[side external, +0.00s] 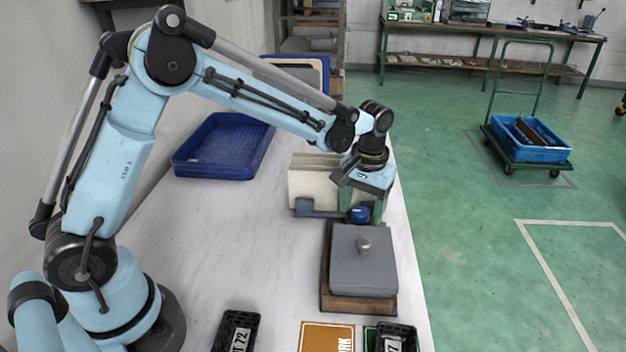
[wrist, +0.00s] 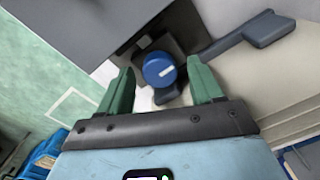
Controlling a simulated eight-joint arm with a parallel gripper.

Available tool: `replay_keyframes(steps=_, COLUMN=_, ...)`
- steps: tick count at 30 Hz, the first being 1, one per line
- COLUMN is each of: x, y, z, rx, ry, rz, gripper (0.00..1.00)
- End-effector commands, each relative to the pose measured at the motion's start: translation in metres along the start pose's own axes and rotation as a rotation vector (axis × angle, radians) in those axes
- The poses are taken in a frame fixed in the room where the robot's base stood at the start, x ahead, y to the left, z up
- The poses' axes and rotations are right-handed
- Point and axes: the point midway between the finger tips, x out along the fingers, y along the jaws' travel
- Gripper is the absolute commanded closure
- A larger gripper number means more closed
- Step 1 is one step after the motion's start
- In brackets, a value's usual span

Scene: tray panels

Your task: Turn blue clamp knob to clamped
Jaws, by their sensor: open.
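The blue clamp knob (side external: 360,214) is a round blue cap with a white line on top. It sits at the front of the clamp by the panel holder. In the wrist view the knob (wrist: 160,70) lies between the green fingers, near their tips, with its white line slightly tilted. My gripper (wrist: 162,88) is open, with one finger on each side of the knob; I cannot tell whether either touches it. In the side view my gripper (side external: 368,200) points down at the knob and partly hides the clamp. A dark grey clamp bar (wrist: 243,38) extends right from the knob.
Cream panels (side external: 306,186) stand upright behind the clamp bar. A grey lidded block (side external: 363,270) on a wooden base stands just in front. A blue tray (side external: 222,148) lies at the back left. Black bins (side external: 236,330) stand at the front edge. The table's left-middle is clear.

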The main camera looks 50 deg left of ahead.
Motion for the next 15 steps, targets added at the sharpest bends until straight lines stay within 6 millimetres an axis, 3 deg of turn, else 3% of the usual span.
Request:
replay_keyframes(steps=4, x=-0.0001, y=0.0, z=0.0, rx=0.0, ry=0.0, rz=0.0, gripper=0.36)
replay_keyframes(steps=15, x=-0.0004, y=0.0, z=0.0001, rx=0.0, ry=0.0, rz=0.0, gripper=0.91)
